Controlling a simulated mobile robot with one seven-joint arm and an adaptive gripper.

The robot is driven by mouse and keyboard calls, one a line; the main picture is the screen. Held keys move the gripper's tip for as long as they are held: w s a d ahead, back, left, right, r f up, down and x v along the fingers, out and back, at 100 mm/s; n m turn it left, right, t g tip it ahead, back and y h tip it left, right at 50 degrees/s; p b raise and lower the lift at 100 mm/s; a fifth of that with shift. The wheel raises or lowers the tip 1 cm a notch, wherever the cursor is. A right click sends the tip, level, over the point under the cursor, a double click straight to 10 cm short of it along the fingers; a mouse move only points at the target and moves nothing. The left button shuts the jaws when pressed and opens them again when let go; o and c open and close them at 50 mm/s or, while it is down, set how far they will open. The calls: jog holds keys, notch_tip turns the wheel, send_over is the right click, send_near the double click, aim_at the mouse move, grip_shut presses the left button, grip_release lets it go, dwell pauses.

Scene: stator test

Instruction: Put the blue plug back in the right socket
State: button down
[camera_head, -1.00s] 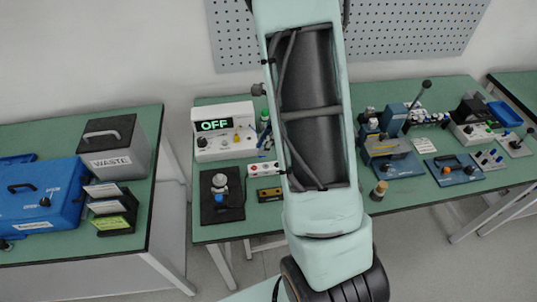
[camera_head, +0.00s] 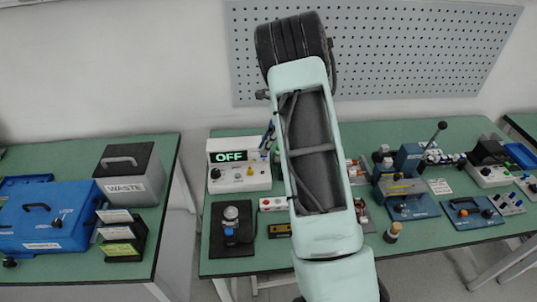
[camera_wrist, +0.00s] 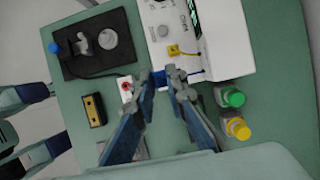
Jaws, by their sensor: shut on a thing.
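In the wrist view, my gripper (camera_wrist: 163,78) is shut on the blue plug (camera_wrist: 158,78), a small blue piece between the fingertips. It is close to the edge of the white tester (camera_wrist: 226,60); whether the plug touches the tester I cannot tell. The right socket cannot be made out. My gripper is not visible there; my arm covers the area right of the tester.
A black board (camera_head: 225,252) with a metal part and a blue knob (camera_wrist: 54,47) lies near the tester. A yellow-black block (camera_wrist: 95,109), a small red-buttoned box (camera_wrist: 127,88), and green-capped (camera_wrist: 233,98) and yellow-capped (camera_wrist: 239,129) bottles stand close around my gripper.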

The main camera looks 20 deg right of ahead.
jog(key=w, duration=0.2)
jog(key=shift+w+d, duration=0.15)
jog(key=shift+w, duration=0.2)
jog(key=shift+f, duration=0.1)
jog(key=shift+f+b, duration=2.65)
jog(key=shift+f, duration=1.75)
jog(key=shift+f+b, duration=0.7)
jog(key=shift+f, duration=0.45)
jog(key=c, duration=1.8)
grip_release()
jog(key=shift+c, duration=0.2)
